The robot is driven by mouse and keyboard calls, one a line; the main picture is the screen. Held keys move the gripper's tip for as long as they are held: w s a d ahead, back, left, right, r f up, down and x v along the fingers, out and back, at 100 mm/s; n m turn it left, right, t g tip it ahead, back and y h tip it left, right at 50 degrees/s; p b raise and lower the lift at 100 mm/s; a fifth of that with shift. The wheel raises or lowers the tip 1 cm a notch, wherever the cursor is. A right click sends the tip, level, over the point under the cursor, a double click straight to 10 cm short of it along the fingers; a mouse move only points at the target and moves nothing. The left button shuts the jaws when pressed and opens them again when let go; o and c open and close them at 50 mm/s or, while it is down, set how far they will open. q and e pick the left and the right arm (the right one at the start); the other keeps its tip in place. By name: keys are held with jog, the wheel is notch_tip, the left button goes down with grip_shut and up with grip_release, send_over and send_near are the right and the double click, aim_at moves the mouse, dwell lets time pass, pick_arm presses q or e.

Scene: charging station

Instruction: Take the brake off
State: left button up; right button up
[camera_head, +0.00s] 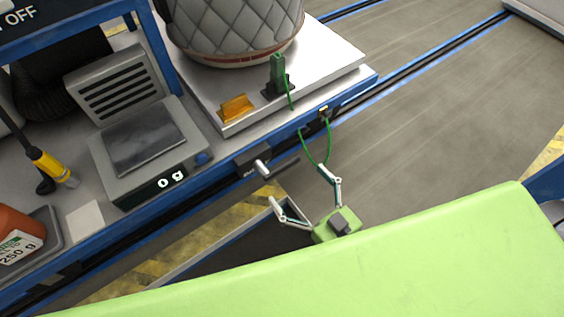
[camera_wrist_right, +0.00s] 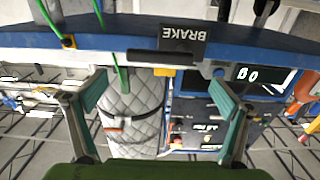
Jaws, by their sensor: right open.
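The brake handle (camera_head: 284,166) is a dark bar sticking out from the blue front rail, beside a silver pin (camera_head: 262,168). In the right wrist view the dark handle (camera_wrist_right: 160,57) lies level below the upside-down BRAKE label (camera_wrist_right: 183,38). My right gripper (camera_head: 298,185) is open and empty, its two fingers spread toward the rail, in front of the handle. In the right wrist view the fingers (camera_wrist_right: 158,77) stand to either side of the handle, apart from it. My left gripper is not in view.
A green cable (camera_head: 327,150) hangs from the rail close to the right gripper's upper finger. A green plug (camera_head: 278,70) stands on the white plate above, near an orange block (camera_head: 236,107). A scale (camera_head: 150,150) reading 0 g sits left. Open floor (camera_head: 440,140) lies to the right.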

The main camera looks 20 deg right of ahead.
aim_at(281, 165)
jog(key=x, duration=0.6)
jog(key=shift+w+a, duration=0.15)
jog(key=shift+w, duration=0.35)
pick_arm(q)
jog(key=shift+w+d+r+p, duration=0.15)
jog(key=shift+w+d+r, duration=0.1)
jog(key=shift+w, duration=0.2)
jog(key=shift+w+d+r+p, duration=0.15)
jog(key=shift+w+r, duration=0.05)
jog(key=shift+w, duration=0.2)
pick_arm(e)
jog(key=c, duration=1.6)
